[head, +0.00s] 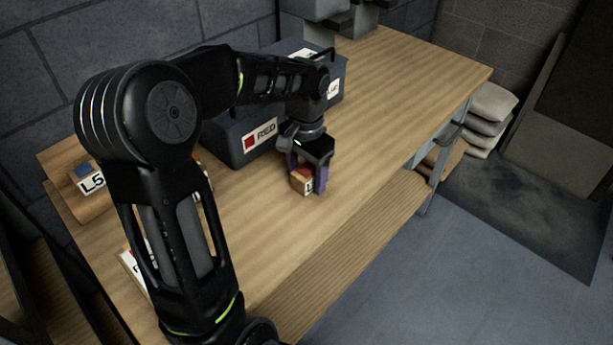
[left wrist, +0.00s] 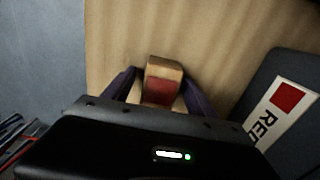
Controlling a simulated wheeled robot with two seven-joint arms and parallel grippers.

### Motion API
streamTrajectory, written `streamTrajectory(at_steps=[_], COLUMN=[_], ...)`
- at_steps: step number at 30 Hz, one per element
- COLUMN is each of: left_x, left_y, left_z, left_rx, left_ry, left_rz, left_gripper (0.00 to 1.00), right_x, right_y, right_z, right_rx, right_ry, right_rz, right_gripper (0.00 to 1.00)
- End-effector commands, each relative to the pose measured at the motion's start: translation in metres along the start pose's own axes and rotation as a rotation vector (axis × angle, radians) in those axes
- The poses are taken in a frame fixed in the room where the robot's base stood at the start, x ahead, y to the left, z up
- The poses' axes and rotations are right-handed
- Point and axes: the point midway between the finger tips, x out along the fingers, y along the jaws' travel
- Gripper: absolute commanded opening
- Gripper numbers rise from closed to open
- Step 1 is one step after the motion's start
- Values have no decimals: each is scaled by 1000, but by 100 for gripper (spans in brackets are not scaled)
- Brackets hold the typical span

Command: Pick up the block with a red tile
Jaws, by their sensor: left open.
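The block with a red tile (head: 299,184) is a small wooden block standing on the wooden table near its front edge. In the left wrist view the block (left wrist: 164,72) shows its red face between the two fingers. My left gripper (head: 309,180) points down over the block, with one finger on either side of it. The left gripper (left wrist: 160,92) is open; I cannot tell whether its fingers touch the block. The block's lower part is partly hidden in the wrist view. My right gripper is not in view.
A dark bin labelled RED (head: 232,148) stands just behind the block, close to my left gripper. Another blue-marked wooden piece labelled L5 (head: 92,182) lies at the table's left end. The table (head: 400,95) is clear to the right. Stacked sacks (head: 487,118) lie beyond it.

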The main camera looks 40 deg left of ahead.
Motion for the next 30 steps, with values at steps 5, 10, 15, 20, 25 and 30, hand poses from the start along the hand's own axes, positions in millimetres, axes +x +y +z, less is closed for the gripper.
streamTrajectory(at_steps=[5, 10, 15, 20, 25, 30], left_x=[0, 0, 0, 0, 0, 0], left_y=[0, 0, 0, 0, 0, 0], left_z=[0, 0, 0, 0, 0, 0], left_rx=[0, 0, 0, 0, 0, 0], left_ry=[0, 0, 0, 0, 0, 0], left_rz=[0, 0, 0, 0, 0, 0], left_gripper=[66, 66, 61, 48, 34, 21], right_x=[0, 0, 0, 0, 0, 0], right_y=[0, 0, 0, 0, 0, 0], right_z=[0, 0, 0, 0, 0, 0], right_rx=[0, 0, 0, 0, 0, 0], right_ry=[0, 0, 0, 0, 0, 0], right_rz=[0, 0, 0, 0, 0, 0], right_gripper=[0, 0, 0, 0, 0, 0])
